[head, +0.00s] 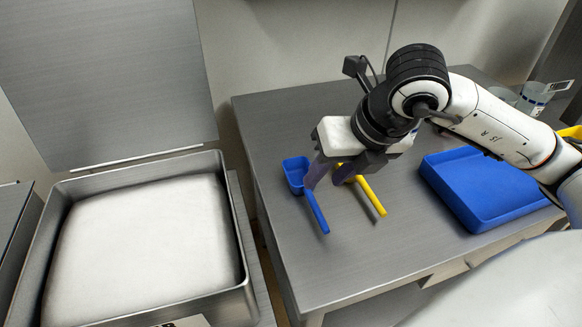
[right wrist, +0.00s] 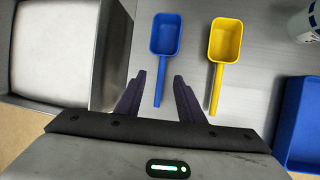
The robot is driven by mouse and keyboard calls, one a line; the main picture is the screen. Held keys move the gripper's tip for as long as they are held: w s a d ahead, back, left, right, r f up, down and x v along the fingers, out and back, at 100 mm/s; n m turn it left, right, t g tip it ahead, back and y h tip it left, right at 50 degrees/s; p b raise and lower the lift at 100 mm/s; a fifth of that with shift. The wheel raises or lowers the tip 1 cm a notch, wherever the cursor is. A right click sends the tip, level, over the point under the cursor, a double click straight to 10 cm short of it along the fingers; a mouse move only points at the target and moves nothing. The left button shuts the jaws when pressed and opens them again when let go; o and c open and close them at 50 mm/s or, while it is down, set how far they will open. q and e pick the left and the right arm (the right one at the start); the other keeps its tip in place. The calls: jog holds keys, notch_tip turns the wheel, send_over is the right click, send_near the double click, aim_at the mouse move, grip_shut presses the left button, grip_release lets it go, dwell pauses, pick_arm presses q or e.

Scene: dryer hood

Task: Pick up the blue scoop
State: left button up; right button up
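The blue scoop (head: 295,173) lies on the grey table, its handle pointing toward the front edge. In the right wrist view the blue scoop (right wrist: 165,38) lies ahead, with the end of its handle between my fingertips. My right gripper (head: 326,178) is open above the table near the scoop's handle. In the right wrist view the open right gripper (right wrist: 159,78) has a finger on each side of the handle, with gaps between. I cannot tell how high the fingers are above it. My left gripper is not in view.
A yellow scoop (right wrist: 224,42) lies just right of the blue one. A blue tray (head: 485,190) sits farther right on the grey table (head: 400,250). An open metal bin (head: 140,250) with white contents stands left of the table. Clear cups (head: 533,98) stand at the back right.

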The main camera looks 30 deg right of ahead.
aim_at(312, 197)
jog(key=shift+w+a+f, duration=0.1)
jog(key=shift+w+f, duration=0.1)
jog(key=shift+f, duration=1)
jog(key=shift+w+f, duration=0.15)
jog(key=shift+f, duration=0.15)
jog(key=x, duration=0.5)
jog(key=shift+p, duration=0.4)
jog(key=shift+w+f, duration=0.15)
jog(key=shift+f, duration=0.05)
grip_shut()
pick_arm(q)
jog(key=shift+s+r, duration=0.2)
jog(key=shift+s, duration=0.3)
